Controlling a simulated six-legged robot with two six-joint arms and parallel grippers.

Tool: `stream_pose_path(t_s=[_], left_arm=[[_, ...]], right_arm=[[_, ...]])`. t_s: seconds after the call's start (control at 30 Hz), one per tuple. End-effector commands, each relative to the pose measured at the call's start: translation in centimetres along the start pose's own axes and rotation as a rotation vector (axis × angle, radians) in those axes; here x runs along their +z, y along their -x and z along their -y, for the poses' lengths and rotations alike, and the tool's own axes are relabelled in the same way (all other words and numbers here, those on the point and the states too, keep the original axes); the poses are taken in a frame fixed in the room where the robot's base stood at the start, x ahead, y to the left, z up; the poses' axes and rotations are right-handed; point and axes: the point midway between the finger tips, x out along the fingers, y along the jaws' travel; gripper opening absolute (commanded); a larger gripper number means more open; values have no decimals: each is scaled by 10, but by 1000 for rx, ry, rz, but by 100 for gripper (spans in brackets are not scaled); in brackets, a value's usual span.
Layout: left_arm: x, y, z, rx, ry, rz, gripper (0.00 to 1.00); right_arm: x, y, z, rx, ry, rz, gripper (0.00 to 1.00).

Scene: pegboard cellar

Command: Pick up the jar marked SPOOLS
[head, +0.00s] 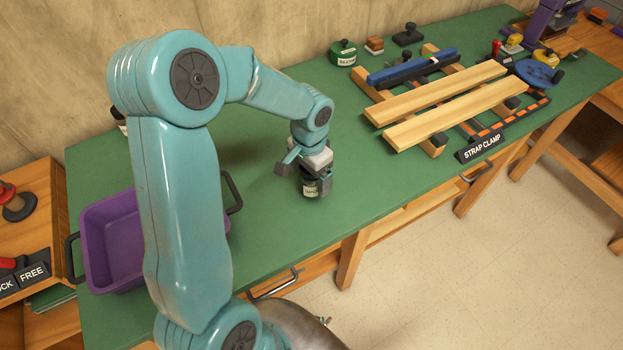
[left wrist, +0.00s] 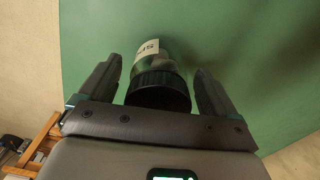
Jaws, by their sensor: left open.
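A jar with a dark lid (head: 311,188) stands on the green bench top, under my left gripper (head: 305,176). In the left wrist view the same jar (left wrist: 160,88) sits between the two fingers, with a gap on each side. Its pale label is seen upside down and only partly, with an S showing; I cannot read the whole word. My left gripper is open, its fingers around the jar's lid end. My right gripper is out of view.
A purple tub (head: 110,245) with dark handles stands at the left. Another labelled jar (head: 344,54) stands at the back. Wooden boards (head: 440,90) on a strap clamp rig fill the bench's right. The bench around the jar is clear.

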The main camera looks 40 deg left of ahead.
Motion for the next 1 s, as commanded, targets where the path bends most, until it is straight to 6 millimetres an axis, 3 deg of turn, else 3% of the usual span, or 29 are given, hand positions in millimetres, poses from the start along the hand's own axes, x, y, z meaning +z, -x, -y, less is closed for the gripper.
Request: stream_pose_path(t_s=[0.23, 0.4, 0.43, 0.77, 0.87, 1.0], left_arm=[[0, -2, 0, 0, 0, -1, 88], [0, -2, 0, 0, 0, -1, 33], [0, -2, 0, 0, 0, -1, 26], [0, 3, 0, -1, 1, -2, 26], [-1, 12, 0, -2, 1, -4, 26], [-2, 39, 0, -3, 0, -8, 26]], right_arm=[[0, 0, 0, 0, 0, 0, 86], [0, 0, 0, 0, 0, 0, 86], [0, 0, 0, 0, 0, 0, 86], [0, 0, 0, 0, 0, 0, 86], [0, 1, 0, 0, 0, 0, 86], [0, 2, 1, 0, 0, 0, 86]])
